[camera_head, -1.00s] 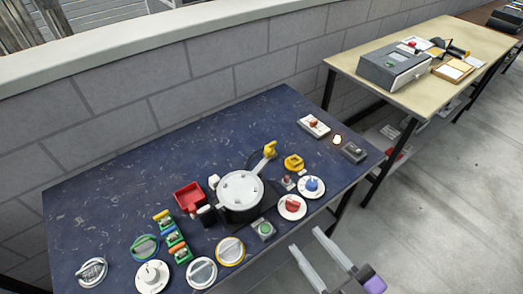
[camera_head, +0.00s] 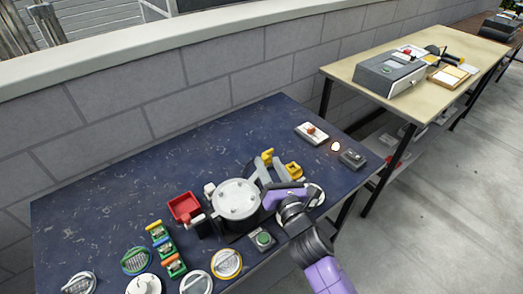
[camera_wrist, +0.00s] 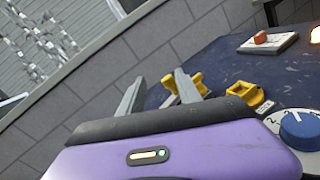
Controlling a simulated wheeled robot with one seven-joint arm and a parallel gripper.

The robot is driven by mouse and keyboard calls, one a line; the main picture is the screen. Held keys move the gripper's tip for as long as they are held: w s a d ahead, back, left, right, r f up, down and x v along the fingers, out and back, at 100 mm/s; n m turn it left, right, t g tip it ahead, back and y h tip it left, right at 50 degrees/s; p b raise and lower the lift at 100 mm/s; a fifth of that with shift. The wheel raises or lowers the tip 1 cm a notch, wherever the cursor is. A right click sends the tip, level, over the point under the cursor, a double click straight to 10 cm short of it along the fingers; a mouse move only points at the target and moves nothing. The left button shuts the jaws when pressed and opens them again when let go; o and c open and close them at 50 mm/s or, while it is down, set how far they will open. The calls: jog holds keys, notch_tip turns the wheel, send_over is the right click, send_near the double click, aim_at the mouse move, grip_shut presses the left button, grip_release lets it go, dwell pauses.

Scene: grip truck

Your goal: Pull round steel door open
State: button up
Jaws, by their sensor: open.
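The round steel door (camera_head: 236,199) is a pale disc on a dark round body on the blue table. Its yellow handle (camera_head: 267,157) sticks out at its upper right, partly hidden by my fingers. My gripper (camera_head: 262,164) is open, its two grey fingers reaching over the table beside the door toward the handle. In the wrist view, the yellow handle (camera_wrist: 197,79) shows behind and on both sides of the right finger of my gripper (camera_wrist: 160,78). I cannot tell whether they touch. The door disc is not visible in the wrist view.
A yellow block (camera_head: 294,170) and a dial with a blue knob (camera_wrist: 299,130) lie close to my gripper. A red bin (camera_head: 185,207), a green button box (camera_head: 262,239) and several dials crowd around the door. The back left of the blue table (camera_head: 120,165) is clear.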

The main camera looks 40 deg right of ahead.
jog(key=n, duration=0.2)
jog(key=f+n, duration=0.1)
jog(key=shift+d+f+n, duration=0.1)
jog(key=shift+d+n, duration=0.1)
jog(key=shift+n, duration=0.2)
jog(key=x, duration=0.7)
jog(key=shift+w, duration=0.3)
jog(key=shift+d+f, duration=0.1)
jog(key=shift+f, duration=0.05)
grip_shut()
dwell(0.7)
